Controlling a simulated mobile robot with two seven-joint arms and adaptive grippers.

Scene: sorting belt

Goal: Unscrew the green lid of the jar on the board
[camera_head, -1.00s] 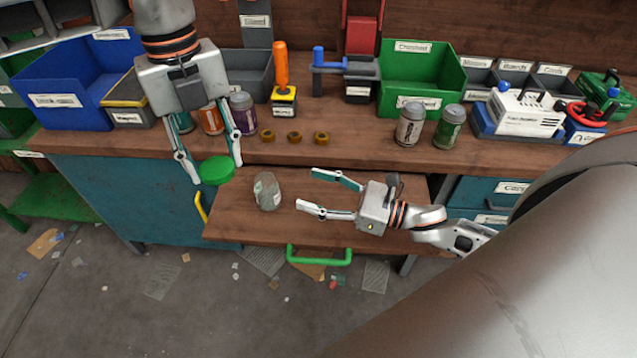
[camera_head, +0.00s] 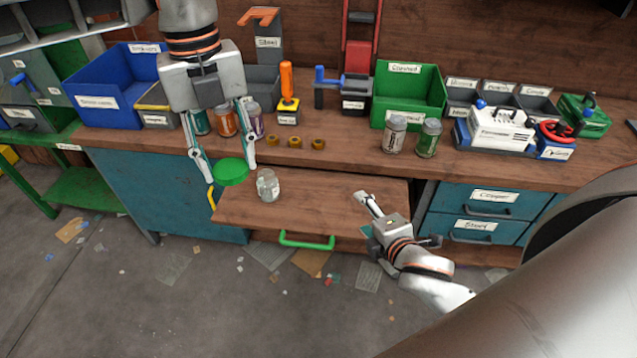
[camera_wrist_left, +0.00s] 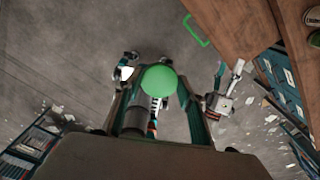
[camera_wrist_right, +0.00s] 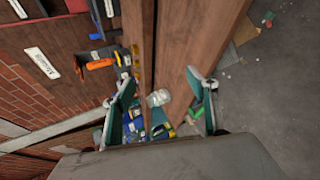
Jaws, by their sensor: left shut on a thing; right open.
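The clear glass jar (camera_head: 268,186) stands on the pull-out wooden board (camera_head: 335,205), with no lid on it. The green lid (camera_head: 232,171) is apart from it, to the left and a little higher in the head view. My left gripper (camera_head: 227,173) is shut on the lid, its fingers reaching down on either side; the lid also shows in the left wrist view (camera_wrist_left: 158,80). My right gripper (camera_head: 366,217) is open and empty to the right of the jar, well clear of it. The right wrist view shows the jar (camera_wrist_right: 158,97) beyond its spread fingers.
Several cans stand on the bench behind, including a grey one (camera_head: 394,134) and a green one (camera_head: 428,138). Brass nuts (camera_head: 297,142) lie behind the jar. A blue bin (camera_head: 118,90) and green bin (camera_head: 409,92) stand further back. A green handle (camera_head: 307,240) fronts the board.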

